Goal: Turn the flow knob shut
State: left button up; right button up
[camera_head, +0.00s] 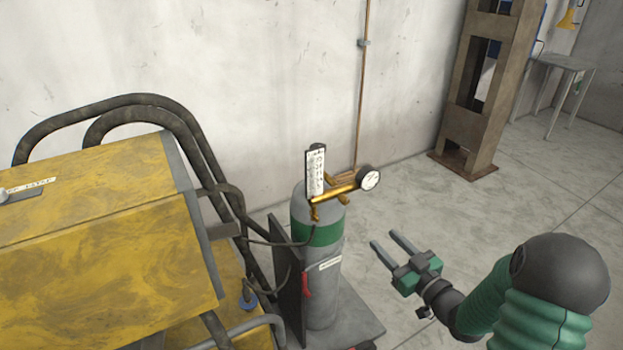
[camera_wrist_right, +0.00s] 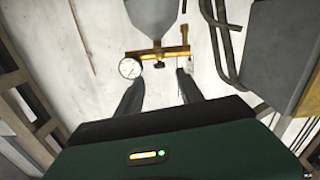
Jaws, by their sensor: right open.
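A brass regulator (camera_head: 335,192) sits on top of a grey gas cylinder (camera_head: 322,285) with a green band. It carries a round white gauge (camera_head: 370,179) and an upright flow tube (camera_head: 315,172). In the right wrist view, which looks upside down, a small black knob (camera_wrist_right: 159,65) sticks out from the brass bar (camera_wrist_right: 157,52). I cannot tell for sure that it is the flow knob. My right gripper (camera_head: 384,240) is open and empty, right of the cylinder and apart from it. In its wrist view the knob appears between its fingertips (camera_wrist_right: 159,78), farther off. My left gripper is not in view.
A yellow machine (camera_head: 110,230) with thick black hoses (camera_head: 165,105) stands left of the cylinder. The cylinder stands on a grey cart (camera_head: 345,315). A rusty steel column (camera_head: 465,120) and a table (camera_head: 565,65) stand behind. The floor right of the cylinder is free.

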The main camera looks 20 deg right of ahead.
aim_at(347, 203)
jog(key=shift+m, duration=0.4)
jog(key=w, duration=1.1)
jog(key=w+a+p, duration=0.1)
jog(key=w, duration=0.4)
jog(key=shift+w+a+f, duration=0.1)
jog(key=shift+w, duration=0.3)
grip_shut()
